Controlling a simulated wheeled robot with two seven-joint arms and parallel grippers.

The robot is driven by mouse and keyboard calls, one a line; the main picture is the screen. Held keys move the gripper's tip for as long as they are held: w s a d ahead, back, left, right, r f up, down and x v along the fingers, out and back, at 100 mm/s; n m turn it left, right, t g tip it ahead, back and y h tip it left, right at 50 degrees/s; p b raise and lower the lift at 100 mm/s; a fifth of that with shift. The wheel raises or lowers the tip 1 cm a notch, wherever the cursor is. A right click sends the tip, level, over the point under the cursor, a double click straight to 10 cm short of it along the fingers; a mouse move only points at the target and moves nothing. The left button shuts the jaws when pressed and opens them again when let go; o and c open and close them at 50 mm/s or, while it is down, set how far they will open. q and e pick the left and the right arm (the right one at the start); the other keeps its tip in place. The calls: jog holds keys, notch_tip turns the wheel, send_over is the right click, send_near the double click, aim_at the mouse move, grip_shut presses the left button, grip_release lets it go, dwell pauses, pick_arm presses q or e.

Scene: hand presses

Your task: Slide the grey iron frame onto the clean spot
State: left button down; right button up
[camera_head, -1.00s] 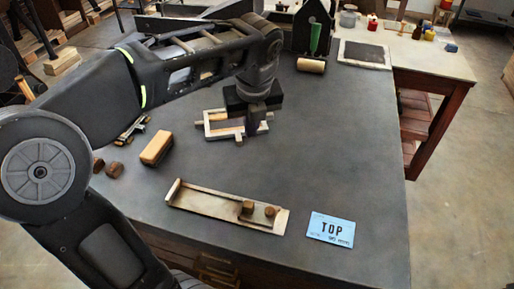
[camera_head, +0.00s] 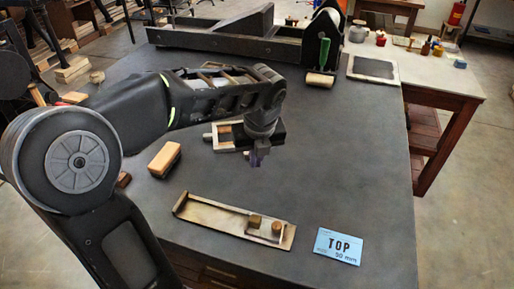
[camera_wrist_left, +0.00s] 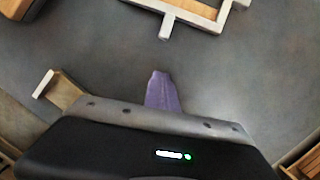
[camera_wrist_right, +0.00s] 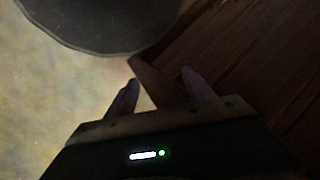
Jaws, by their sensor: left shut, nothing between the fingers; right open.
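The grey iron frame (camera_head: 214,138) is a pale rectangular frame with short stubs, flat on the dark table top. My left forearm and wrist hide its right part in the head view. Its near side shows at the top of the left wrist view (camera_wrist_left: 205,18). My left gripper (camera_head: 257,160) points down just in front of the frame, apart from it. Its purple fingers (camera_wrist_left: 163,92) are shut with nothing between them. My right gripper (camera_wrist_right: 161,92) is open and empty, low beside dark wood, outside the head view. I cannot make out a clean spot.
A metal tray (camera_head: 210,209) with small wooden blocks lies near the front edge. A wood-topped block (camera_head: 164,159) lies left of the frame. A dark press (camera_head: 230,42) stands at the back.

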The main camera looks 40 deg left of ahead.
pick_arm(q)
jog(key=x, duration=0.3)
jog(key=shift+w+a, duration=0.15)
jog(key=shift+a, duration=0.05)
jog(key=shift+w+a+r+p, duration=0.1)
jog(key=shift+w+a+p, duration=0.35)
jog(key=shift+w+a, duration=0.7)
jog(key=shift+a, duration=0.15)
jog(key=shift+w+a+r+p, duration=0.15)
jog(key=shift+w+a+p, duration=0.1)
jog(key=shift+p, duration=0.25)
jog(key=shift+w+a+p, duration=0.3)
jog(key=shift+a+p, duration=0.05)
jog(key=shift+a, duration=0.1)
jog(key=shift+w+a, duration=0.2)
